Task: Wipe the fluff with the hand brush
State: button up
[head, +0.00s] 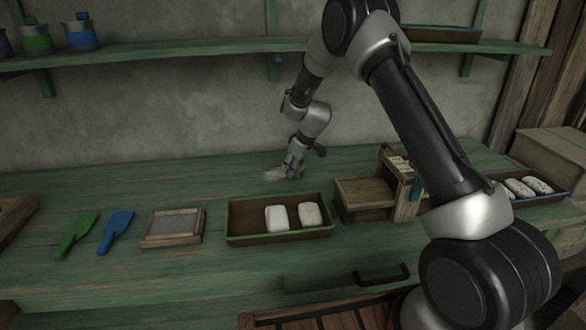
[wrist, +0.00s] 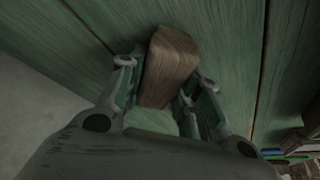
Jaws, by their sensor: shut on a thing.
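My gripper (head: 292,172) is low over the back of the green bench, near the wall. It is shut on a brown wooden block, which looks like the hand brush (head: 273,174). In the wrist view the wooden back of the hand brush (wrist: 170,65) sits between the two fingers, its far end reaching past them toward the green boards. Its bristles are hidden, and I cannot tell whether it touches the bench. I cannot make out any fluff in either view.
A tray (head: 233,223) with two whitish blocks, a framed panel (head: 173,226), a blue scraper (head: 117,226) and a green scraper (head: 78,232) lie along the front. A wooden box (head: 366,194) stands right of the tray. The back left bench (head: 165,180) is clear. A shelf (head: 190,53) runs above.

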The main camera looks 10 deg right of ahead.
notch_tip(320, 180, up, 2)
jog(key=shift+a+r, duration=0.1)
jog(key=shift+a, duration=0.05)
jog(key=shift+r, duration=2.85)
